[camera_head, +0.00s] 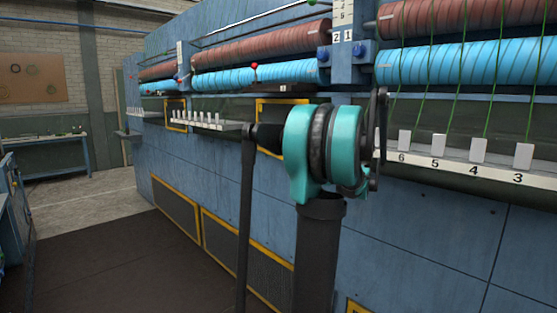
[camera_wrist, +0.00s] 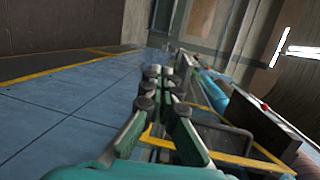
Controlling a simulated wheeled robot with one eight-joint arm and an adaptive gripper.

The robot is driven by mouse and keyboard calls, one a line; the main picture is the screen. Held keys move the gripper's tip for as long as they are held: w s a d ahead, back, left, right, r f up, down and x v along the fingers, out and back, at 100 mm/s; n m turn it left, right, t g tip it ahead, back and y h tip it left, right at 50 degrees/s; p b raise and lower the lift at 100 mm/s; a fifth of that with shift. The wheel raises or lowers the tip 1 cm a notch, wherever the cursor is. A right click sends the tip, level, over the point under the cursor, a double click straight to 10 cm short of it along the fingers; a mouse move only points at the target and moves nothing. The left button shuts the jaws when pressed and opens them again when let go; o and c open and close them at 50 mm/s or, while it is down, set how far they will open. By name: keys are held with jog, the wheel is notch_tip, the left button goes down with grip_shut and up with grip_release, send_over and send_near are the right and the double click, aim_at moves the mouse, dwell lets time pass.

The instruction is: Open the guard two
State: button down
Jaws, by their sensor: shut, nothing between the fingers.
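Several yellow-framed guards show on the blue machine in the head view. One upper guard (camera_head: 262,103) is partly hidden behind my arm, and another upper guard (camera_head: 184,126) is farther left. No number shows on either, so I cannot tell which is guard two. In the wrist view a yellow frame (camera_wrist: 250,162) with a dark bar lies close beside my gripper (camera_wrist: 157,72), to its right and below. My gripper is shut and empty. Its fingers are hidden in the head view, and I cannot tell whether they touch the frame.
Lower yellow-framed mesh panels (camera_head: 176,206) run along the machine near the dark floor mat (camera_head: 120,262). Red and blue rollers (camera_head: 250,77) with green strands sit above. A white numbered ledge (camera_head: 460,165) is on the right. Open floor lies at left, with a bench (camera_head: 55,150) behind.

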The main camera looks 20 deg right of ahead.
notch_tip(320, 180, up, 3)
jog(key=s+d+t, duration=0.1)
jog(key=d+t, duration=0.1)
jog(key=s+a+x, duration=0.1)
jog(key=a+x, duration=0.1)
jog(key=x, duration=1)
jog(key=shift+a+r, duration=0.2)
jog(key=shift+a, duration=0.1)
dwell(1.1)
